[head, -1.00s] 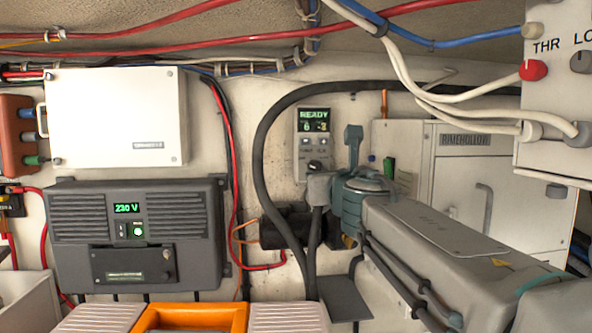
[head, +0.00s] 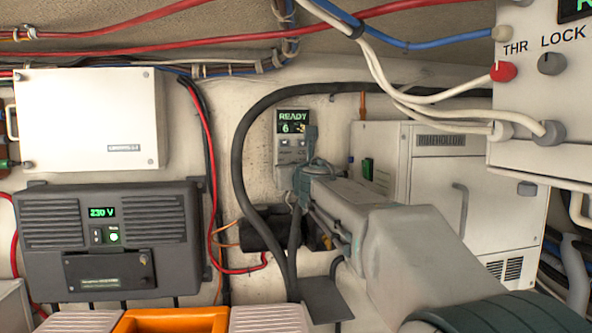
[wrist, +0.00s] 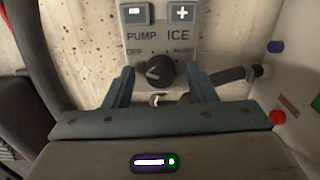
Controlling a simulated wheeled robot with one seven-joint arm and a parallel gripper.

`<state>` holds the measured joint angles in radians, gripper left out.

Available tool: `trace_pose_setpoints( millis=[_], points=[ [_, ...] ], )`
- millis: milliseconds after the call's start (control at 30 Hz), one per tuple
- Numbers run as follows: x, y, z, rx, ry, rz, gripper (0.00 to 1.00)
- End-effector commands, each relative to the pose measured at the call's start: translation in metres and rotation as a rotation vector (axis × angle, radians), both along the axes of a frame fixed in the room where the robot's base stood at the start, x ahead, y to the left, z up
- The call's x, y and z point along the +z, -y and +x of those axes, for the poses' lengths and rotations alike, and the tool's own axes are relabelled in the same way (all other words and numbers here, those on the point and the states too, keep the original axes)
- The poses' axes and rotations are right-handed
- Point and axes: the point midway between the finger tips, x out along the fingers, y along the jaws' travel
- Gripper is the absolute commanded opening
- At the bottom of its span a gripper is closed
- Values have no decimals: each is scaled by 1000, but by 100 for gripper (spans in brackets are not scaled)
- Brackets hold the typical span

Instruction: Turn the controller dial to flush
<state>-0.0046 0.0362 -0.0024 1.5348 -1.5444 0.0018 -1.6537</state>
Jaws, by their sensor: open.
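The controller (head: 290,123) is a narrow pale panel on the back wall in the head view, with a green READY display. Its round black dial (wrist: 159,71) shows in the wrist view below the PUMP and ICE labels. A light mark on the dial points up and left. OFF is printed to the left of the dial; a label on the right is too blurred to read surely. My gripper (wrist: 157,76) is open, one finger on each side of the dial, with gaps visible. In the head view the arm hides the dial.
A dark hose (head: 240,150) loops around the controller's left. A white cabinet (head: 440,170) stands close on the right. A grey box with switches (head: 560,110) overhangs at upper right. A black inverter (head: 110,240) is at left, an orange case (head: 170,321) below.

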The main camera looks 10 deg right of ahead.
Motion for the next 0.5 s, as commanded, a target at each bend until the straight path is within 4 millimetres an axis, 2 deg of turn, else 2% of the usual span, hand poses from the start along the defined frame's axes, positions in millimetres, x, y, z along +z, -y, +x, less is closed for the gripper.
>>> trace_pose_setpoints(
  millis=[167,333,500],
  points=[
    [0,0,0,0,0,0,51],
    [0,0,0,0,0,0,7],
    [0,0,0,0,0,2,6]
  ],
)
